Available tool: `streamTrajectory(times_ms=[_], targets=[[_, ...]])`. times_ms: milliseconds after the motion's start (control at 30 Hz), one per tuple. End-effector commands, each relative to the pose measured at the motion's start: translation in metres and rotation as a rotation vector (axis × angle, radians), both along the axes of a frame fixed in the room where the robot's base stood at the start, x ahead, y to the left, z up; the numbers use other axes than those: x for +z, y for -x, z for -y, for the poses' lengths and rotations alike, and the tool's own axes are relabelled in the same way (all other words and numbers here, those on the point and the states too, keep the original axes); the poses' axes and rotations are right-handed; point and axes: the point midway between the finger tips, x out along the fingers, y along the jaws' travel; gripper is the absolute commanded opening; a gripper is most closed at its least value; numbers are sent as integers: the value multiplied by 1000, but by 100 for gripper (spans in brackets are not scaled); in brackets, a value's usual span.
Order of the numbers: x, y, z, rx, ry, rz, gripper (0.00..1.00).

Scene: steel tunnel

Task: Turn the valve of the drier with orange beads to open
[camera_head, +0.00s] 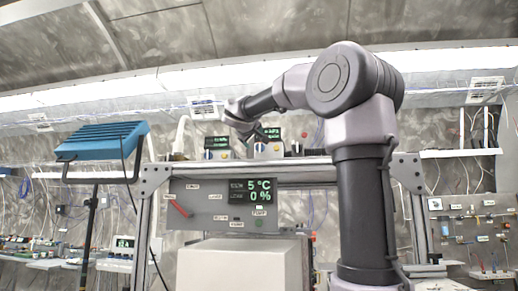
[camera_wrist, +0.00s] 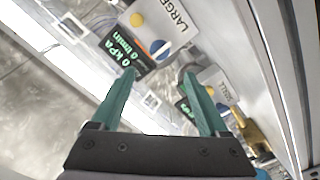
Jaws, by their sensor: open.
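I cannot make out a drier with orange beads or its valve for certain in either view. In the head view my gripper is small and partly hidden by my arm, above the shelf near the display boxes.
A box labelled LARGE (camera_wrist: 165,22) with a lit display stands ahead of the left finger. A smaller labelled box (camera_wrist: 220,88) is near the right finger. In the head view, a shelf (camera_head: 285,170) runs above a panel (camera_head: 210,218) with a red lever. A blue lamp (camera_head: 103,140) stands left.

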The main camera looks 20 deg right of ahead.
Motion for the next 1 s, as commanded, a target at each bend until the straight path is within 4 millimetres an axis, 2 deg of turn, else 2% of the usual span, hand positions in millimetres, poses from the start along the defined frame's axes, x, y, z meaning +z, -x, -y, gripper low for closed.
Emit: streamTrajectory(times_ms=[300, 500, 700, 933, 967, 1000], targets=[[-2, -49, 33, -1, -2, -2, 78], [-1, -73, 49, -1, -2, -1, 78], [-1, -82, 56, 0, -2, 0, 78], [-1, -82, 56, 0, -2, 0, 78], [-1, -82, 56, 0, -2, 0, 74], [-1, -82, 56, 0, -2, 0, 59]])
